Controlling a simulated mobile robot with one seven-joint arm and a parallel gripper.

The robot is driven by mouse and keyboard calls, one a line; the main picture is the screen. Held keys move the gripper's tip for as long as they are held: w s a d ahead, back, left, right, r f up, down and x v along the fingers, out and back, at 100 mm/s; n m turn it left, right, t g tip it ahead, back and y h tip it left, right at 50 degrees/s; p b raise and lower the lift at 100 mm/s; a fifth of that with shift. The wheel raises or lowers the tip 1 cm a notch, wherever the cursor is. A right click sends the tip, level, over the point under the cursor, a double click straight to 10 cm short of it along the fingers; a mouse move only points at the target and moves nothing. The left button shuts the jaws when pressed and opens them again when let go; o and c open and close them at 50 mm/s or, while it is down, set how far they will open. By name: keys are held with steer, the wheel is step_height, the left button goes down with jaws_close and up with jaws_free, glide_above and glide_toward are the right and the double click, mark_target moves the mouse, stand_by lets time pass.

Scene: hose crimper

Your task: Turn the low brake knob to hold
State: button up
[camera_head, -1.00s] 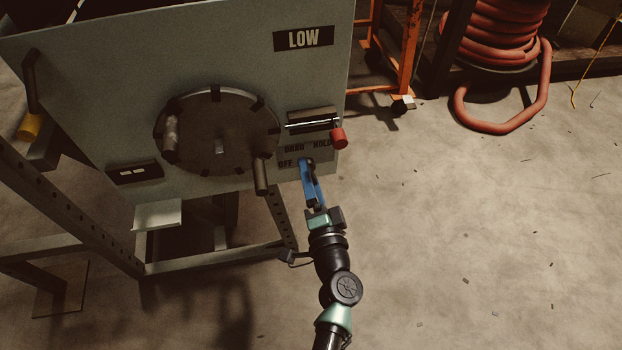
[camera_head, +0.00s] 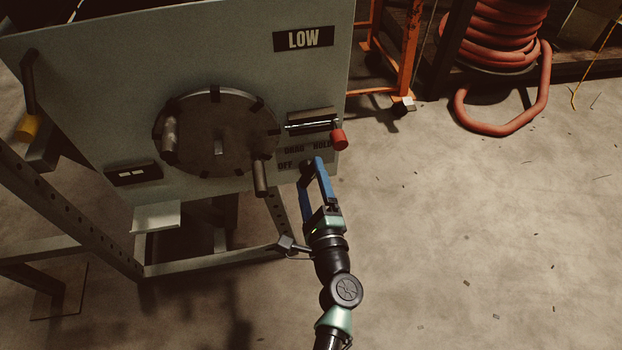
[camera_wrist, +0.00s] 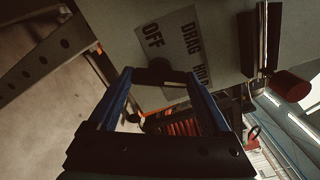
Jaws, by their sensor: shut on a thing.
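The low brake knob (camera_wrist: 158,65) is a small dark knob on the grey panel, seen between my fingertips in the wrist view. In the head view my fingers largely hide it. My gripper (camera_head: 313,165), with blue fingers, is shut on the knob at the panel's lower right corner; it also shows in the wrist view (camera_wrist: 158,76). A label plate (camera_wrist: 172,40) beside the knob reads OFF, DRAG and HOLD. I cannot tell which word the knob points at.
A red-tipped lever (camera_head: 338,140) sticks out just above the gripper. A dark round wheel (camera_head: 228,125) with handles is to the left, beneath the LOW sign (camera_head: 303,39). A coiled red hose (camera_head: 505,30) lies back right. The floor at right is mostly clear.

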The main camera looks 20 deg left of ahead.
steer(key=shift+m, duration=0.4)
steer(key=o, duration=1.2)
steer(key=shift+c, duration=0.2)
steer(key=shift+s+d, duration=0.1)
steer(key=shift+s, duration=0.05)
steer(key=p+v, duration=0.3)
steer(key=v, duration=0.9)
steer(key=shift+s+d, duration=0.2)
steer(key=shift+s, duration=0.05)
